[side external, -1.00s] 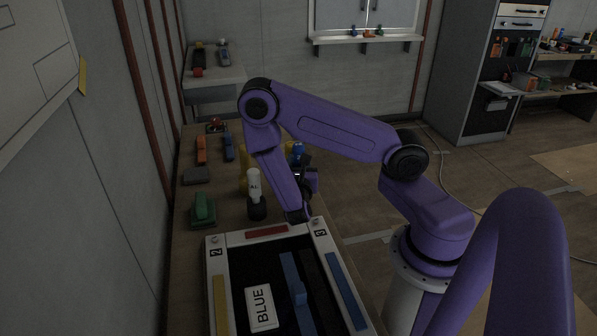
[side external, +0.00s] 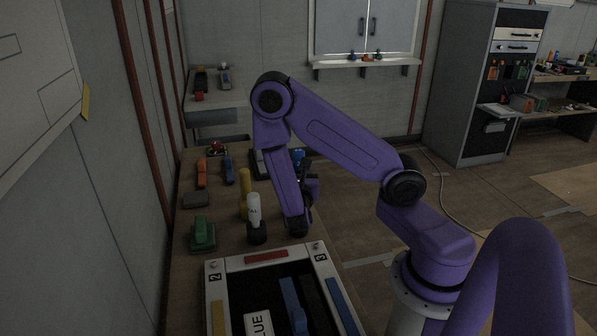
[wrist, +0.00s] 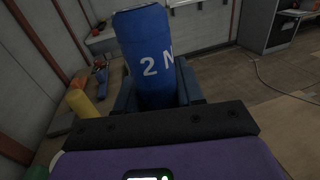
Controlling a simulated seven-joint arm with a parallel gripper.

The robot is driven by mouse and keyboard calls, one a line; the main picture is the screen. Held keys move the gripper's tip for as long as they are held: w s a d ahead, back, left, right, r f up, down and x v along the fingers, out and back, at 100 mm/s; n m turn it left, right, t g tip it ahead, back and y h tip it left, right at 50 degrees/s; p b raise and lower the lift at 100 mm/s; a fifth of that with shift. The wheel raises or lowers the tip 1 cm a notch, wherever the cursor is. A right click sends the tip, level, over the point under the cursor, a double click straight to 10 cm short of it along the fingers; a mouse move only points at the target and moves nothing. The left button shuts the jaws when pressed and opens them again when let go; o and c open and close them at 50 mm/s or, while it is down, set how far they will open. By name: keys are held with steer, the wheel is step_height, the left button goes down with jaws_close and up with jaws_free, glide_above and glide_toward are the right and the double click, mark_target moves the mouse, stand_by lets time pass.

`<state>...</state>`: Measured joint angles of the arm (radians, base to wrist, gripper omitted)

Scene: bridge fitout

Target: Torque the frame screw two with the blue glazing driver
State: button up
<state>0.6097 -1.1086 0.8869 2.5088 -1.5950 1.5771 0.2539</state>
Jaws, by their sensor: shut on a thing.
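The blue glazing driver (wrist: 150,60), marked "2 N", stands upright in my gripper (wrist: 158,95) in the wrist view. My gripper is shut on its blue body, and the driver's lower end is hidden. In the side view, a bit of blue (side external: 298,156) shows behind my arm, which hides most of the gripper. The frame (side external: 216,300) lies on the bench at the front, with red, yellow and blue strips. Frame screw two (side external: 214,264) is at its far left corner, beside the "2" label. My gripper is beyond the frame's far edge, apart from the screw.
A white-topped bottle (side external: 254,209), a yellow cylinder (side external: 245,184) and a green block (side external: 202,235) stand beyond the frame. Orange (side external: 202,171) and blue (side external: 228,168) tools lie farther back. A wall (side external: 120,200) borders the bench on the left.

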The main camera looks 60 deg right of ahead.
jaws_close()
step_height(320, 180, up, 12)
steer(key=w+a+n+t+y, duration=0.3)
steer(key=w+a, duration=0.2)
steer(key=a, duration=0.7)
steer(key=w+a+n+t+y, duration=0.3)
steer(key=w+a+t+y, duration=0.15)
steer(key=a, duration=0.85)
step_height(320, 180, down, 12)
steer(key=shift+w+r+g+h, duration=0.25)
steer(key=shift+w+g+h, duration=0.15)
steer(key=shift+g+h, duration=0.05)
